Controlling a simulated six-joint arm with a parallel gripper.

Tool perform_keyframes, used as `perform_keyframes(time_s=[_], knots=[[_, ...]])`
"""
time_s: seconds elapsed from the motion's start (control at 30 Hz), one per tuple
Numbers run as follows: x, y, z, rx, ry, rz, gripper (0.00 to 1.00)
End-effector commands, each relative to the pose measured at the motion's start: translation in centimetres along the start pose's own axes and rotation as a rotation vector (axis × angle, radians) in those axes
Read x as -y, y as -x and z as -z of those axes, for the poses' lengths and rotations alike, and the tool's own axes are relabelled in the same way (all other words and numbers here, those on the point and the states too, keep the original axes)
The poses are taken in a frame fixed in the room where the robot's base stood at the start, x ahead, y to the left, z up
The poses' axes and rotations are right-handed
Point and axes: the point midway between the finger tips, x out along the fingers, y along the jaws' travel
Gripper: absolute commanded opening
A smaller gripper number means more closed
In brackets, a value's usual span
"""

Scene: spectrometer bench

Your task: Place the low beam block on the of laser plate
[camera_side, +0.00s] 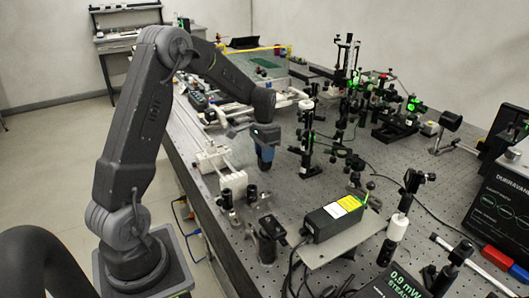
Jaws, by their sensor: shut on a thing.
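My gripper (265,152) hangs down over the middle of the optical bench, its blue-and-dark end pointing at the table. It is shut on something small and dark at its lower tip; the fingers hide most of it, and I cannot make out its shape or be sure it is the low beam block. The laser plate (318,256) is a flat grey plate at the front of the bench, right of and nearer than my gripper. A black laser box (325,226) with a yellow label lies on it.
A black post with a white top (306,130) stands close right of my gripper. White rail blocks (213,160) lie to its left. Black posts (268,237) stand left of the plate, and a white-bodied post (397,228) at its right. Dense optics (385,105) fill the back.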

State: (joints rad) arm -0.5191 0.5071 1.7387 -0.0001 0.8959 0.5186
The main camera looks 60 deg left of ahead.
Motion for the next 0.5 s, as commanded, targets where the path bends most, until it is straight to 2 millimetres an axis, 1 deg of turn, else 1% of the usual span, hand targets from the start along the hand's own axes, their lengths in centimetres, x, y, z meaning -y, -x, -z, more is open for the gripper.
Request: perform_keyframes(time_s=[0.27,0.3,0.5], knots=[[0.01,-0.25,0.00,0.000,0.000,0.000,0.04],[0.01,-0.25,-0.01,0.000,0.000,0.000,0.34],[0.01,-0.23,-0.01,0.000,0.000,0.000,0.53]])
